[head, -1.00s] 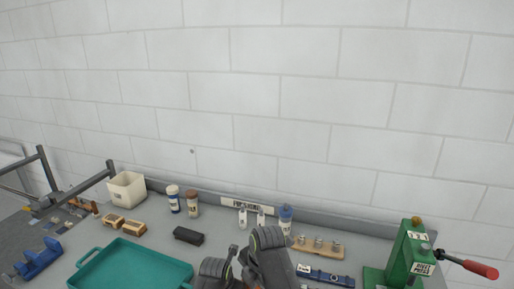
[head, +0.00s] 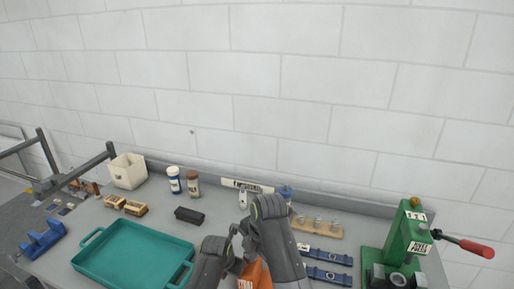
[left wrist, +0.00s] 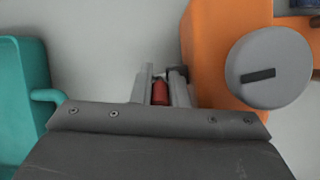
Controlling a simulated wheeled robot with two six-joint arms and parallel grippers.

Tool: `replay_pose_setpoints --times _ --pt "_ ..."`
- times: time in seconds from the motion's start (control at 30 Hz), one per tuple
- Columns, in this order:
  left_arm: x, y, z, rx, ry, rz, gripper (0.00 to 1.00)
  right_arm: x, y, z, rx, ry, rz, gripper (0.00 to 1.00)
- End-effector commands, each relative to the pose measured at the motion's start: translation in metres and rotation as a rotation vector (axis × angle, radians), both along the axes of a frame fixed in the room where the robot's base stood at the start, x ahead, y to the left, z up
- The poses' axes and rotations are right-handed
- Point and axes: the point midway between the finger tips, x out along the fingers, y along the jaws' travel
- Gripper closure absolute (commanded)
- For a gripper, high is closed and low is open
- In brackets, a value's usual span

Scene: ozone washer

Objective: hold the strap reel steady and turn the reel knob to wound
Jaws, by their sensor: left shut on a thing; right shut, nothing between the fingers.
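The orange strap reel (head: 252,274) is at the bottom middle of the head view, partly hidden by my arms. In the left wrist view the orange reel body (left wrist: 215,45) carries a round grey knob (left wrist: 270,72) with a dark slot-like mark. My left gripper (left wrist: 161,82) is shut on a small red part (left wrist: 160,93) beside the reel body. My right gripper (head: 240,235) appears above the reel in the head view, shut and empty, apart from the knob. Its fingertips are partly hidden by its own wrist.
A teal tray (head: 85,262) lies left of the reel. Blue straps (head: 327,255) lie to the right, near a green press (head: 408,240) with a red-handled lever. A black block (head: 189,215), bottles (head: 174,180) and a wooden peg rack (head: 318,229) stand behind.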

Motion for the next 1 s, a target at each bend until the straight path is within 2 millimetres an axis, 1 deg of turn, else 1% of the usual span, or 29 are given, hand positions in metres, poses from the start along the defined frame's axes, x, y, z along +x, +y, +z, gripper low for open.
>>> replay_pose_setpoints --times 0.03,0.1,0.2,0.53,0.63,0.77,0.87,1.0 --pt "0.001 0.000 0.001 0.000 -0.002 0.000 1.00 0.001 0.000 0.007 0.000 -0.003 0.000 1.00" --pt "0.001 0.000 0.001 0.000 -0.002 0.000 1.00 0.001 0.000 0.014 0.001 -0.002 0.000 1.00" --pt "0.001 0.000 0.001 0.000 -0.002 0.000 1.00 0.000 0.000 0.021 0.000 -0.001 -0.001 1.00" --pt "0.001 0.000 0.001 0.001 -0.003 0.001 1.00 0.000 -0.001 0.023 -0.001 0.000 -0.001 1.00" --pt "0.001 0.000 0.001 0.001 -0.003 0.001 1.00 0.006 -0.006 0.025 -0.004 -0.002 -0.001 1.00" --pt "0.001 0.000 0.001 0.001 -0.003 0.001 1.00 0.020 -0.018 0.031 -0.006 -0.002 -0.001 1.00" --pt "0.001 0.000 0.001 0.000 -0.002 0.000 1.00 0.024 -0.022 0.029 -0.004 0.002 -0.001 1.00" --pt "0.001 0.000 0.001 0.000 -0.002 0.000 1.00 0.023 -0.021 0.017 -0.003 0.004 -0.001 1.00"
